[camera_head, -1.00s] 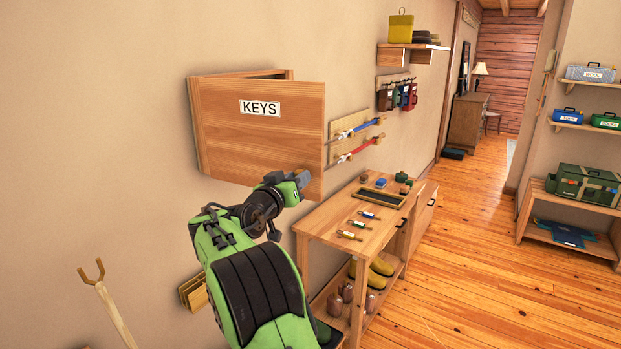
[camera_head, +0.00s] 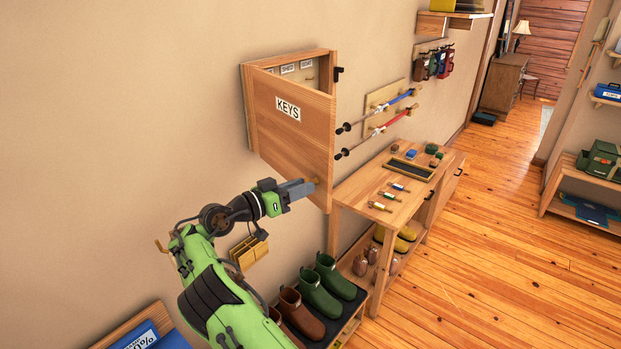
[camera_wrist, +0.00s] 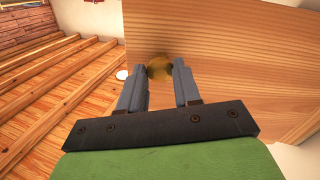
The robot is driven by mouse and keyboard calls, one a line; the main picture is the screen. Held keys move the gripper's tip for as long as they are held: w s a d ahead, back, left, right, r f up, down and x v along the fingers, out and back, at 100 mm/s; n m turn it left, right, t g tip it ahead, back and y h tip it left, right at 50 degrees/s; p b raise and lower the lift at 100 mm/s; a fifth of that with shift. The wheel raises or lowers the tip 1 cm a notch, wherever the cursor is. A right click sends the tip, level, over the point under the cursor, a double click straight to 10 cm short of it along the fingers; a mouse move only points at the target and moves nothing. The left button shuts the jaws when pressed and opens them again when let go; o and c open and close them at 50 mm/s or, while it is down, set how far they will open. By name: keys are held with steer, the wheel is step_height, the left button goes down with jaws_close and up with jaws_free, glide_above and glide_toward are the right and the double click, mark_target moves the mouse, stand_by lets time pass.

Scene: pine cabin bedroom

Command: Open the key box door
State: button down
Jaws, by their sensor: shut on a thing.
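The wooden key box (camera_head: 251,108) hangs on the wall. Its door (camera_head: 290,140), labelled KEYS, stands partly open, swung out from the wall with its free edge at the right. Inside show small labels (camera_head: 288,69), one reading SHED. My gripper (camera_head: 316,183) is at the door's lower right, in front of its outer face. In the wrist view my gripper (camera_wrist: 160,78) has its two fingers on either side of a round brass knob (camera_wrist: 160,66) on the door (camera_wrist: 220,60). It is shut on the knob.
A wooden bench (camera_head: 360,195) with small tools and a tray stands right of the box. Trekking poles (camera_head: 380,124) hang on the wall beside the door. Boots (camera_head: 320,290) stand on a low rack below. The floor (camera_head: 480,260) to the right is clear.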

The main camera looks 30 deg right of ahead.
steer(key=shift+r, duration=0.1)
steer(key=c, duration=0.8)
jaws_free()
steer(key=a, duration=0.5)
steer(key=s+a+p, duration=0.1)
steer(key=a, duration=0.9)
steer(key=shift+s+a+p, duration=0.2)
steer(key=shift+a+p, duration=0.1)
steer(key=shift+a, duration=0.1)
